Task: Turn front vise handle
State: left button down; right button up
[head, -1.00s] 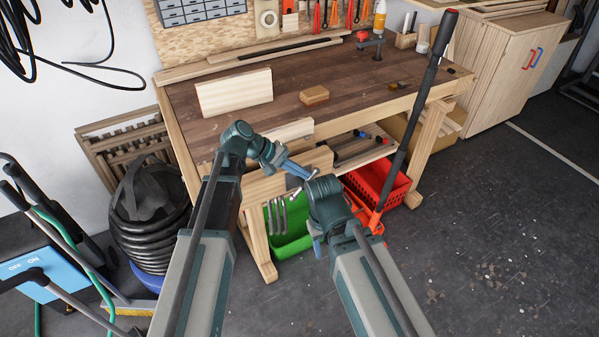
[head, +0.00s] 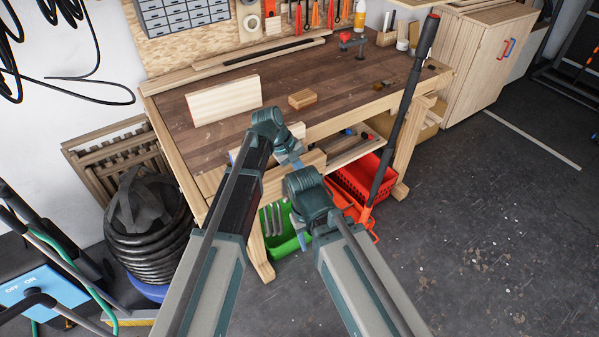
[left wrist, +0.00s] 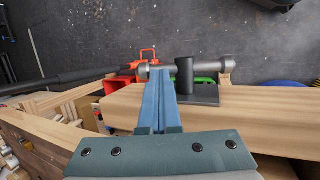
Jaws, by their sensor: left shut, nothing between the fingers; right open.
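The front vise handle is a grey metal bar (left wrist: 209,66) with a knob at each end, in the left wrist view. It crosses a dark screw (left wrist: 185,74) in front of the vise's wooden jaw (left wrist: 255,103). My left gripper (left wrist: 160,73) is shut and empty, its blue fingertips overlapping the bar left of the screw; contact is unclear. In the head view, the wooden jaw (head: 313,162) shows between my arms, and my left gripper (head: 291,160) is partly hidden. My right gripper (head: 305,239) is open below its wrist, largely hidden. The handle is hidden there.
A long black-handled tool (head: 400,110) leans on the bench front at right. A red crate (head: 365,178) and green crate (head: 282,240) stand below. Floor at right is mostly clear.

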pick_arm(q)
jog(key=shift+w+d+f+g+y+b, duration=0.25)
jog(key=shift+d+f+y+b, duration=0.3)
jog(key=shift+f, duration=0.3)
jog(key=shift+w+d+f+g+y+b, duration=0.2)
jog(key=shift+w+d+f+y+b, duration=0.1)
jog(key=shift+f+b, duration=0.45)
jog(key=shift+w+d+f+g+y+b, duration=0.25)
jog(key=shift+d+f+y+b, duration=0.25)
jog(key=shift+f, duration=0.45)
jog(key=shift+a, duration=0.1)
